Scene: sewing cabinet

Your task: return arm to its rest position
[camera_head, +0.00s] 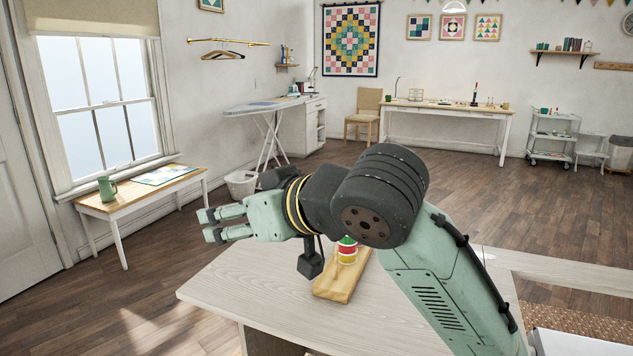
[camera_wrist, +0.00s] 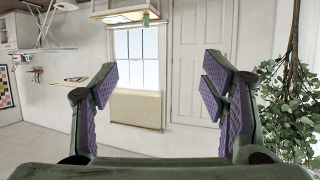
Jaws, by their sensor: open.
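My gripper (camera_head: 208,225) is above the left part of the pale table (camera_head: 215,290) in the head view and points left toward the window. It is open and empty. In the wrist view its two purple-padded fingers (camera_wrist: 158,88) stand wide apart with nothing between them. My green and black arm reaches in from the lower right and bends at a large black joint. The wrist view looks across at the window and door, with the room upside down.
A low bench (camera_head: 125,200) with a green pitcher (camera_head: 107,188) stands by the window. A leafy plant (camera_wrist: 290,110) shows at right in the wrist view. Floor behind is open.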

